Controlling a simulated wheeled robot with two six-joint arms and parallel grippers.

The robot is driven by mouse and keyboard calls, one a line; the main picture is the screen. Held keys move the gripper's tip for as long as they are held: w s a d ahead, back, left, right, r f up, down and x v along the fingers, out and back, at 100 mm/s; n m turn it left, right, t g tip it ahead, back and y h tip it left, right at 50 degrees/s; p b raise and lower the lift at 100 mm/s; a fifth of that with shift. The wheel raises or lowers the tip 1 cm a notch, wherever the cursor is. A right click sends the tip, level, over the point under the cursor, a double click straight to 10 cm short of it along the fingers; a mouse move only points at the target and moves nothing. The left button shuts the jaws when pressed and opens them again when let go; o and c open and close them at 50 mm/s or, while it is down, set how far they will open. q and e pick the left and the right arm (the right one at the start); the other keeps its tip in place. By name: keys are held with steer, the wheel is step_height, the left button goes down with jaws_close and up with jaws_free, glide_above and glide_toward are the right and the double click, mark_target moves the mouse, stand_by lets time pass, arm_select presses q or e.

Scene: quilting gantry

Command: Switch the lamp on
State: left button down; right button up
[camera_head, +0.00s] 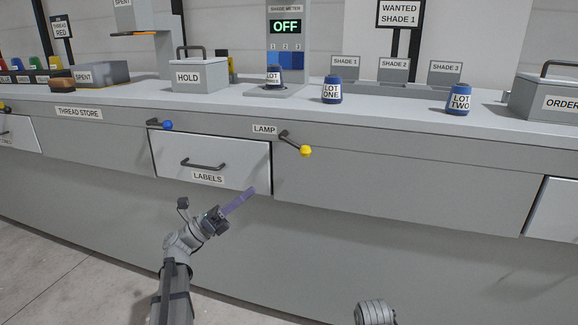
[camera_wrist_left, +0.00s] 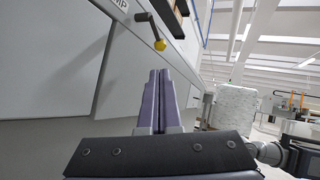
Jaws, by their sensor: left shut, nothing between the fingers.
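The lamp lever (camera_head: 293,143) sticks out from the front of the counter beside the LAMP label (camera_head: 264,129). It has a dark shaft and a yellow ball end, and it slants down to the right. The yellow ball (camera_wrist_left: 160,45) also shows in the left wrist view, beyond the fingers. My left gripper (camera_head: 251,191), with purple fingers, is shut and empty below and left of the lever, apart from it. Its fingers (camera_wrist_left: 159,75) lie together in the left wrist view. The shade meter (camera_head: 286,26) reads OFF. My right gripper is not visible; only a part of that arm shows at the bottom.
A LABELS drawer (camera_head: 210,160) with a handle is left of the lever. A blue-ended lever (camera_head: 160,124) is above that drawer. Spools LOT ONE (camera_head: 332,90) and LOT TWO (camera_head: 460,99) stand on the counter. The space in front of the counter is clear.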

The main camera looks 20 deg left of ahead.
arm_select(q)
steer(key=p, duration=0.7)
glide_toward(304, 147)
steer(key=w+d, duration=0.2)
steer(key=d, duration=0.1)
steer(key=shift+w+d+r+p, duration=0.3)
steer(key=shift+w+d+r, duration=0.15)
steer(key=shift+w+r, duration=0.25)
steer(key=shift+s+d+r+p, duration=0.1)
steer(key=shift+d+r+p, duration=0.15)
steer(key=shift+d+p, duration=0.1)
steer(key=shift+d+r+p, duration=0.65)
steer(key=shift+d+r, duration=0.1)
steer(key=shift+d+r+p, duration=0.3)
steer(key=shift+r+p, duration=0.35)
steer(key=shift+p, duration=0.05)
steer(key=shift+d+r+p, duration=0.3)
steer(key=shift+r+p, duration=0.35)
